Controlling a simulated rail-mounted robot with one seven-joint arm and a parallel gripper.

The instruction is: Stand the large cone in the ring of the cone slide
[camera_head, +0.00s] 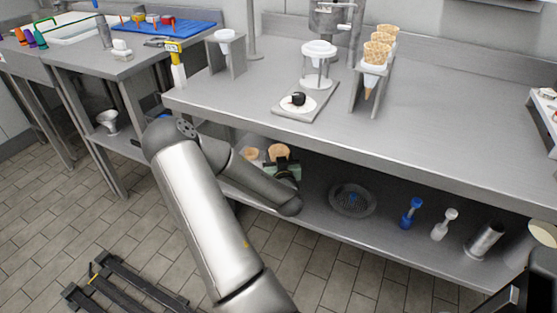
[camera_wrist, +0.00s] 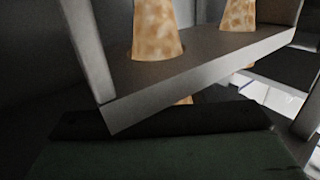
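Two tan waffle cones stand in a grey holder (camera_wrist: 200,75) in the wrist view: one left of centre (camera_wrist: 157,30), one at the upper right (camera_wrist: 238,15). A tip shows below the holder. In the head view, cones (camera_head: 250,154) (camera_head: 279,151) show on the lower shelf, partly behind my arm. I cannot tell which is the large one. My gripper (camera_head: 284,168) is beside them, its fingers mostly hidden. A dark bar and green surface, likely my gripper, fill the bottom of the wrist view.
The counter (camera_head: 440,130) overhangs the shelf. A rack (camera_head: 370,92) with several cones stands on the counter.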

